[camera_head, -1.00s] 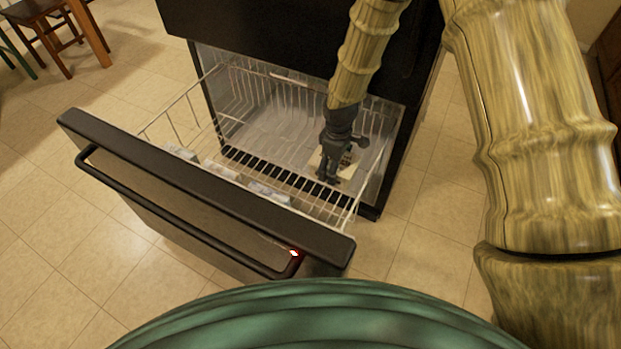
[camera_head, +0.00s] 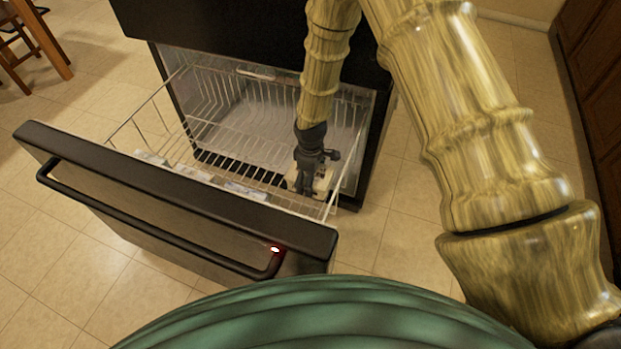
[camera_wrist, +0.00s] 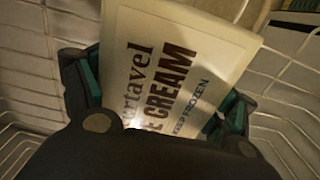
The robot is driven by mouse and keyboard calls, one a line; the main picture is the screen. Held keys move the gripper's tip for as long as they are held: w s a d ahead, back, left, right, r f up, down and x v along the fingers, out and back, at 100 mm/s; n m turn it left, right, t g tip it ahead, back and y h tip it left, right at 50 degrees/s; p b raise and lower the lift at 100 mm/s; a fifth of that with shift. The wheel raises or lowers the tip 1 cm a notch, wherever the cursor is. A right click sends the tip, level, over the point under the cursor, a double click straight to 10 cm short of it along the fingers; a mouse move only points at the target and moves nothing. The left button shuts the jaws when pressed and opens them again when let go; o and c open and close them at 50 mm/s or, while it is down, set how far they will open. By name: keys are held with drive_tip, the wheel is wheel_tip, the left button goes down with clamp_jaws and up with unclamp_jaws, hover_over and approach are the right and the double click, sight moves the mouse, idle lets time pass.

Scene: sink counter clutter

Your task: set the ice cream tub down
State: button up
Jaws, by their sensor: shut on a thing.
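The ice cream tub is a pale cream box with dark lettering. It fills the middle of the wrist view (camera_wrist: 180,65), between the two fingers of my gripper (camera_wrist: 160,105). In the head view only a small part of the tub (camera_head: 321,186) shows beside and below my gripper (camera_head: 308,185). My gripper is shut on the tub and points down inside the open wire freezer drawer (camera_head: 140,118), near its right end. I cannot tell whether the tub's underside touches the drawer floor.
The black drawer front (camera_head: 180,190) with its bar handle (camera_head: 160,222) stands pulled out. Several pale packages (camera_head: 245,190) lie along the drawer's front side. White wire walls are close around my gripper. The tiled floor (camera_head: 395,215) right of the freezer is clear.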

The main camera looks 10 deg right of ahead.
drive_tip(key=shift+f, duration=0.1)
drive_tip(key=o, duration=1.3)
drive_tip(key=shift+c, duration=0.2)
wheel_tip(320, 180, up, 12)
drive_tip(key=p, duration=0.3)
